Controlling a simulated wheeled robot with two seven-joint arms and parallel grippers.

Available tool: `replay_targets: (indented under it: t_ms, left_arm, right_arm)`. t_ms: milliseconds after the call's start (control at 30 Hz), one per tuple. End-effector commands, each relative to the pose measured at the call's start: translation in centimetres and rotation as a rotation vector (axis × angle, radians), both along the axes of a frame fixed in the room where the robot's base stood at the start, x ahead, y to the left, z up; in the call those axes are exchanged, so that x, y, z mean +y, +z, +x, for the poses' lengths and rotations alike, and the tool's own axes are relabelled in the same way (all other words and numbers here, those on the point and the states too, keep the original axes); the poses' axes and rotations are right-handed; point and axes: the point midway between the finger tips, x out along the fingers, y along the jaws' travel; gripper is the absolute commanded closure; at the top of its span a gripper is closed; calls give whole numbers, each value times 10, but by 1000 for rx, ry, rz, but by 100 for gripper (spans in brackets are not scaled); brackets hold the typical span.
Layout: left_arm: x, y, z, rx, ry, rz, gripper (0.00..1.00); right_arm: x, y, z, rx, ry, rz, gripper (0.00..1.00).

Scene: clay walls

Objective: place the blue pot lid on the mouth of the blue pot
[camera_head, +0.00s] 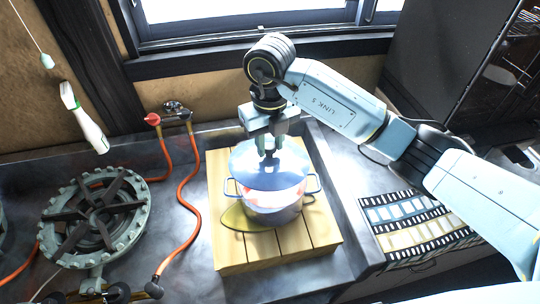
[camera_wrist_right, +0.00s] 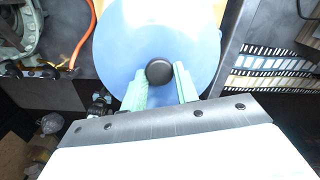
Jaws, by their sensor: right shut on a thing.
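The blue pot lid (camera_head: 246,162) is a round, shiny disc over the blue pot (camera_head: 272,217), which has two side handles and stands on a wooden board. The lid hides most of the pot's mouth; I cannot tell whether it touches the rim. My right gripper (camera_head: 269,153) comes down from above and is shut on the lid's knob. In the right wrist view the lid (camera_wrist_right: 150,25) fills the upper middle, with its black knob (camera_wrist_right: 159,71) between my right gripper's fingertips (camera_wrist_right: 160,80). The pot is hidden there. My left gripper is not in view.
The slatted wooden board (camera_head: 235,255) lies on a dark metal counter. A round burner (camera_head: 95,220) with orange hoses (camera_head: 185,200) is at the left. A white utensil (camera_head: 85,120) hangs by the wall. A film-strip patterned mat (camera_head: 415,225) is at the right.

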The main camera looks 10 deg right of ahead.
Motion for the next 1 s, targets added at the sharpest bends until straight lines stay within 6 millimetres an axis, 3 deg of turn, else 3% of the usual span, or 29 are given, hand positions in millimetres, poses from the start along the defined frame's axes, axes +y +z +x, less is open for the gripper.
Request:
replay_targets:
  t_ms: [167,700,1000]
  left_arm:
    - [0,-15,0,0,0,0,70]
    - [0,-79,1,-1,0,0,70]
    - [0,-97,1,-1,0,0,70]
  right_arm:
    - [-2,-6,1,-17,11,-7,100]
    - [-8,-69,6,-123,88,-32,100]
    - [-10,-85,8,-158,111,-40,100]
